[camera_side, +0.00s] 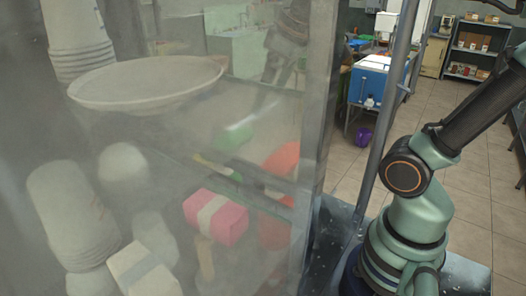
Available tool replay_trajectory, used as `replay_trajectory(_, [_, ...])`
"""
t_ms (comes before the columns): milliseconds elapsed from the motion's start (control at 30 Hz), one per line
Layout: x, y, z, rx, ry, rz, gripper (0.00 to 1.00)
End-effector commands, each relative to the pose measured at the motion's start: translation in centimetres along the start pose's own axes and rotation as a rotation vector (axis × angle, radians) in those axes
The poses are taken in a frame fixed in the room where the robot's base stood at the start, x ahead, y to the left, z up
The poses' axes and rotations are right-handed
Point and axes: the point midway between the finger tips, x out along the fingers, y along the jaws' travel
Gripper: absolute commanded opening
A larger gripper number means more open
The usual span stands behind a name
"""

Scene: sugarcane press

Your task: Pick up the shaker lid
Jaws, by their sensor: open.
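I cannot make out a shaker lid in the side view. Several items sit behind a hazy, see-through panel (280,150), and their details are blurred. My arm stands at the right, and its dark link runs out of the picture at the upper right. My gripper is not in view, so its place relative to the lid cannot be told.
Behind the panel are a wide pale dish (150,84), stacked white cups (70,210), a pink banded block (216,218) and an orange item (283,160). A metal post (385,130) stands between panel and arm. A blue-and-white cooler (372,82) and shelves (477,48) are farther back.

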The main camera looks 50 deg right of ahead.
Motion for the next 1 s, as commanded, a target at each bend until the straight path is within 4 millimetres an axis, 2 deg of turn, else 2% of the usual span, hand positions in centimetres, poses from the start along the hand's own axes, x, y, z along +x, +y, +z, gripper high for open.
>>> replay_trajectory(167, [0.4, 2.6, -2.2, -0.141, -0.096, -0.008, 1.0])
replay_trajectory(400, [2.0, 6.9, -4.9, -0.367, -0.232, -0.068, 1.0])
replay_trajectory(600, [3.2, 9.2, -5.8, -0.479, -0.288, -0.117, 1.0])
replay_trajectory(1000, [5.4, 12.5, -6.5, -0.627, -0.353, -0.204, 1.0])
